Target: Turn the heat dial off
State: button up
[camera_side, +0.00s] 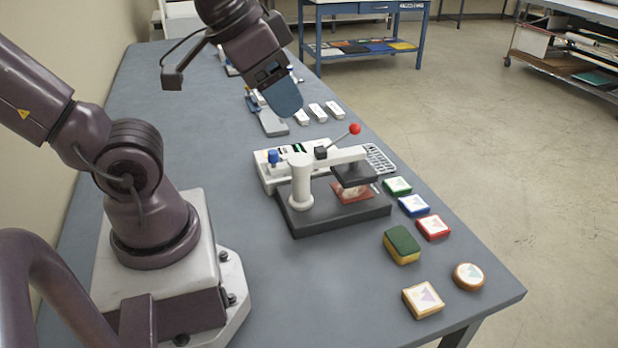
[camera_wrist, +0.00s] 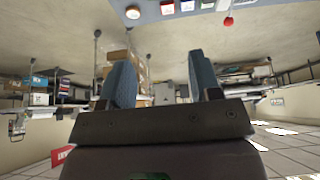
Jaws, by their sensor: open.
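A white control box (camera_side: 263,181) stands on the grey bench in the side view, with a blue knob (camera_side: 273,157) on its top that looks like the heat dial. Its pointer position is too small to read. Beside it is a press with a dark base (camera_side: 320,222), a white arm and a red-ball lever (camera_side: 354,129). My gripper (camera_side: 284,98) has blue fingers and hangs above and behind the box, clear of the knob. In the wrist view my gripper (camera_wrist: 163,72) has its fingers apart with nothing between them. The knob cannot be made out there.
Several coloured square blocks (camera_side: 413,205), a green-and-yellow sponge-like block (camera_side: 402,246) and a round piece (camera_side: 468,276) lie along the bench's right side. White pieces (camera_side: 318,112) and a grey device (camera_side: 268,120) lie behind the press. The front middle of the bench is clear.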

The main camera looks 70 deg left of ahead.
jog(key=shift+w+a+f+n+g, duration=0.55)
jog(key=shift+w+a+f+g, duration=0.45)
jog(key=shift+a+f, duration=3)
jog(key=shift+w+a+f+n+g, duration=0.8)
jog(key=shift+a+f, duration=1.45)
jog(key=shift+a, duration=3.6)
jog(key=shift+w+a+f+n+g, duration=0.35)
jog(key=shift+w+a+f+g, duration=0.8)
jog(key=shift+a+f, duration=2.85)
jog(key=f, duration=0.3)
jog(key=a+f, duration=0.1)
jog(key=f, duration=0.6)
jog(key=shift+w+a+f, duration=0.15)
jog(key=shift+a+f, duration=0.05)
jog(key=shift+a, duration=0.15)
jog(key=c, duration=0.9)
